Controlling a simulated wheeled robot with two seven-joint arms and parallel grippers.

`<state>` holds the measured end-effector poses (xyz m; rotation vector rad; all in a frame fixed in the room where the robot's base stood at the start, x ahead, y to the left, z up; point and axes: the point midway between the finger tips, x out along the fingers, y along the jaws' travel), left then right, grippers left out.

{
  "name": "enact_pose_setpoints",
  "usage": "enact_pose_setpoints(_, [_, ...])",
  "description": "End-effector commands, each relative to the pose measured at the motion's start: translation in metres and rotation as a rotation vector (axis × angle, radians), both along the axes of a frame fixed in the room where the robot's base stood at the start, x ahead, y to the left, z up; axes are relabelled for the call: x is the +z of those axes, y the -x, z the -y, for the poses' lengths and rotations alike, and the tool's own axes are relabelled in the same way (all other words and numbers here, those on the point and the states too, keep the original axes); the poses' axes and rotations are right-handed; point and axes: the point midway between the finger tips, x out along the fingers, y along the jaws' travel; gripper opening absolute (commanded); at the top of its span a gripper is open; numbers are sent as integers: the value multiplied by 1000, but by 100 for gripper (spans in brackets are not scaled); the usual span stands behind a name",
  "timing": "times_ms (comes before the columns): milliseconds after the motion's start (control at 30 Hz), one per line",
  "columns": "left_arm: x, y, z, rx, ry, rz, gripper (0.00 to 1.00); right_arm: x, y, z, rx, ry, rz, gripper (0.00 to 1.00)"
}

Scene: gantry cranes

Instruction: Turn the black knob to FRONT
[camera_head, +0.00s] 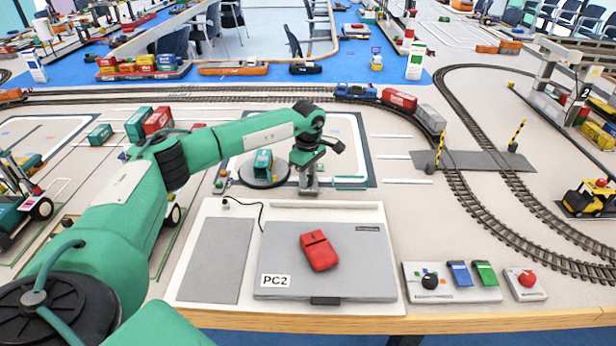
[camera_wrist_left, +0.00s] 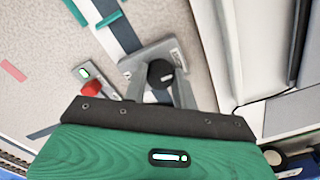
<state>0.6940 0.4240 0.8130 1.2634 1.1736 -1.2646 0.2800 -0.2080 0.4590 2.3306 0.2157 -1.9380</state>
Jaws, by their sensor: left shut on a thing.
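My left gripper (camera_head: 308,184) reaches down onto a small grey block just right of the round turntable (camera_head: 264,170). In the left wrist view a round black knob (camera_wrist_left: 160,73) sits on a grey plate (camera_wrist_left: 151,54) with small labels, too small to read. The grey fingers of my left gripper (camera_wrist_left: 158,88) are at both sides of the knob, shut on it. In the head view the gripper hides this knob. Another black knob (camera_head: 430,281) sits on a control panel at the front right. My right gripper is not in view.
A grey laptop (camera_head: 380,262) with a red object (camera_head: 319,250) on it lies in front of the gripper. A small box with a red button (camera_wrist_left: 93,88) is beside the knob plate. Blue (camera_head: 459,274) and green (camera_head: 485,273) switches are at the front right. Rail tracks lie behind.

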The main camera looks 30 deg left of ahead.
Motion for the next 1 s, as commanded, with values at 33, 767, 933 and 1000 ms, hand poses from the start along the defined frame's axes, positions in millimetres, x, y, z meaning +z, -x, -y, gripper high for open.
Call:
enact_pose_setpoints(33, [2, -1, -1, -5, 0, 4, 5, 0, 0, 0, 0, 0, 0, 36])
enact_pose_setpoints(767, [1, -1, 0, -19, 0, 2, 49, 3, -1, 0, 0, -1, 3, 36])
enact_pose_setpoints(933, [2, 0, 0, -19, 0, 2, 49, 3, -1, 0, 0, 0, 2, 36])
enact_pose_setpoints(1000, [6, -1, 0, -19, 0, 2, 49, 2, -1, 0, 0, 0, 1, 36])
